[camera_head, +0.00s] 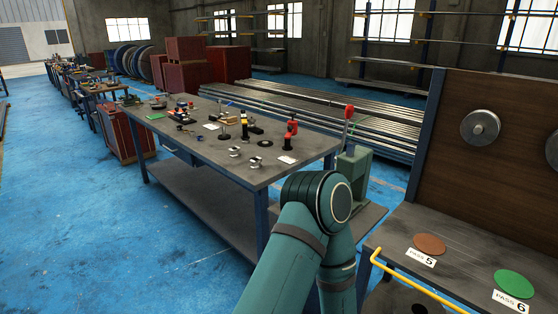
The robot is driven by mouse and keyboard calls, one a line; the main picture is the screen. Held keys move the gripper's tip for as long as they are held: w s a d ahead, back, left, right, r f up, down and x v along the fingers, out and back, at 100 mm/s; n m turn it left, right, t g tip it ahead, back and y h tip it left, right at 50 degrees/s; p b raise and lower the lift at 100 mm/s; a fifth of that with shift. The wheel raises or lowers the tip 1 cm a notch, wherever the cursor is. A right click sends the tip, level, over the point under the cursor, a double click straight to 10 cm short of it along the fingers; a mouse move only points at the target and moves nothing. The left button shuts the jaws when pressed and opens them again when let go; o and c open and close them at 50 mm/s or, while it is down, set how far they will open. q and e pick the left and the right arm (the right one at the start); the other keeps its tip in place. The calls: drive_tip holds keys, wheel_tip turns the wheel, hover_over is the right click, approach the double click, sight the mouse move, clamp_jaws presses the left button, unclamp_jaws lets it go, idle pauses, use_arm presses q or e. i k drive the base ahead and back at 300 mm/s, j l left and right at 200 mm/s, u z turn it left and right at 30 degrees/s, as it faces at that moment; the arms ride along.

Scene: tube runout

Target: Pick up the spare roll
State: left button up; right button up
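I cannot tell which thing is the spare roll. A round grey metal roll or disc (480,127) with a central hub is mounted on the upright brown board (455,165) at the right. A second grey round part (553,150) is cut off by the right edge of the view. One of my arms, teal with dark bands, rises from the bottom middle and bends back down. Neither of my grippers shows, so I cannot see whether they are open or hold anything.
A grey bench (185,142) with small tools and fixtures stands at the centre left. A grey ledge (456,262) at the lower right carries a brown disc (429,244), a green disc (514,284) and number cards. A yellow rail (420,283) runs along it. Blue floor (90,235) is clear at left.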

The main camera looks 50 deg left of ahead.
sight(256, 162)
drive_tip(key=j+z, duration=0.25)
drive_tip(key=j, duration=0.4)
drive_tip(key=j+z, duration=0.3)
drive_tip(key=j, duration=0.35)
drive_tip(key=k+j+z, duration=0.1)
drive_tip(key=j+z, duration=0.15)
drive_tip(key=j, duration=0.35)
drive_tip(key=k+j, duration=0.1)
drive_tip(key=j, duration=0.7)
drive_tip(key=k+j+z, duration=0.1)
drive_tip(key=j, duration=0.25)
drive_tip(key=k+j, duration=0.15)
drive_tip(key=j, duration=0.65)
drive_tip(key=k+z, duration=0.05)
